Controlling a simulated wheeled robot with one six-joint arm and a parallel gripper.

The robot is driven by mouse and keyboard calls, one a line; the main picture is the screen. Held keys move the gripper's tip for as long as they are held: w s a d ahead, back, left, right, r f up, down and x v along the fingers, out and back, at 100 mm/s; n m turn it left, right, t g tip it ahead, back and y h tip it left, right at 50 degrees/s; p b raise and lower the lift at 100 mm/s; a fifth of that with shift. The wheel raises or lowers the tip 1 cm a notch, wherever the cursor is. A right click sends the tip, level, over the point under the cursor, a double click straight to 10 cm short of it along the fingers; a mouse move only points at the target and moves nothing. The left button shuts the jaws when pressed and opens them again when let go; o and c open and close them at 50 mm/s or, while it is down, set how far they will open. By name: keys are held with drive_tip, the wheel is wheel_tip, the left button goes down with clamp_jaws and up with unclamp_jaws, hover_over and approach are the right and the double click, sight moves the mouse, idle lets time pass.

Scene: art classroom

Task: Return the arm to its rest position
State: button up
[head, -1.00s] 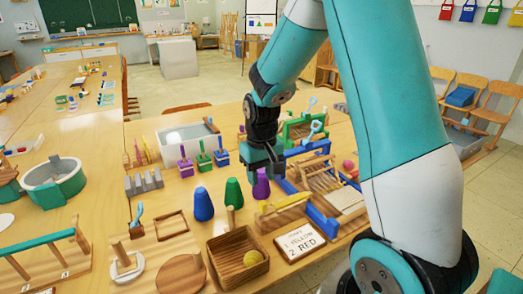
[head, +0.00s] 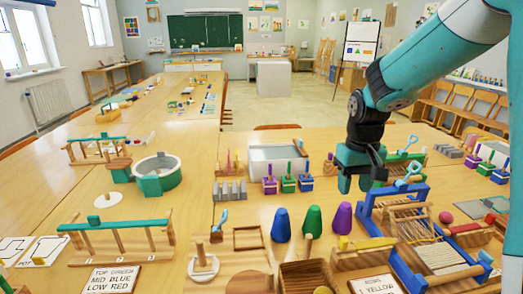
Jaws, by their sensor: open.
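My gripper (head: 360,182) hangs from my teal arm at the right of the head view, fingers pointing down. It is open with nothing between its fingers. It appears over the table, behind the purple cone (head: 341,217) and left of the blue-framed loom (head: 395,232); its exact height is hard to tell. The forearm runs up to the top right corner.
A green cone (head: 312,218) and a blue cone (head: 281,225) stand left of the purple one. Small pots with handles (head: 288,184) and a grey tray (head: 276,156) stand behind. A wicker basket (head: 305,276) is in front. Open floor (head: 285,112) lies beyond the tables.

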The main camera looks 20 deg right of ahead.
drive_tip(key=s+a+r+n+y+p, duration=0.1)
drive_tip(key=s+a+r+n, duration=0.3)
drive_tip(key=s+a, duration=0.5)
drive_tip(key=s+a+r+n+y+p, duration=0.1)
drive_tip(key=s+a+r+n+y, duration=0.2)
drive_tip(key=s+a, duration=0.7)
drive_tip(key=a+r+n, duration=0.1)
drive_tip(key=a+n, duration=0.1)
drive_tip(key=a, duration=0.1)
drive_tip(key=shift+a+n, duration=0.3)
drive_tip(key=shift+r, duration=0.1)
